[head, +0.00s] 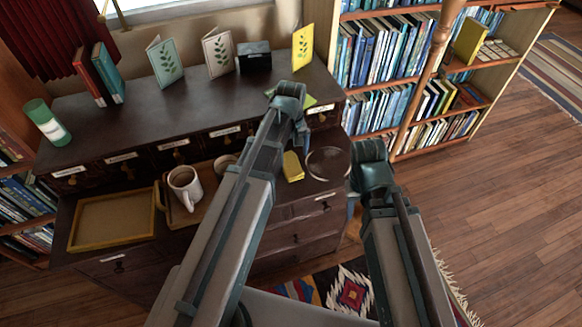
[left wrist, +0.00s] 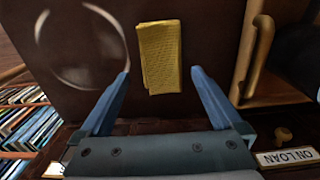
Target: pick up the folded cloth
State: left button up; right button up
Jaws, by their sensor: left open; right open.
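The folded cloth (head: 292,167) is a small yellow rectangle lying flat on the dark lower top of the cabinet, right of the mugs. In the left wrist view the yellow cloth (left wrist: 158,50) lies ahead, with a woven texture. My left gripper (head: 303,142) points down above and near the cloth. In the left wrist view its blue fingers (left wrist: 160,73) are spread wide, one on each side of the cloth's near end, with nothing gripped. My right gripper (head: 352,212) hangs low at the cabinet's right side, open, its fingers mostly hidden by its arm.
A clear round dish (head: 328,164) lies right of the cloth. Left of it stand a white mug (head: 185,187), a second cup (head: 226,163) and an empty yellow tray (head: 112,219). Labelled drawers and a raised shelf with cards and books (head: 103,73) rise behind.

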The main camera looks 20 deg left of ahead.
aim_at(290, 161)
pick_arm(q)
notch_tip(290, 161, down, 4)
jog(key=b, duration=0.3)
jog(key=shift+a+f, duration=0.1)
jog(key=c, duration=1.3)
jog(key=shift+c, duration=0.2)
jog(key=shift+r, duration=0.2)
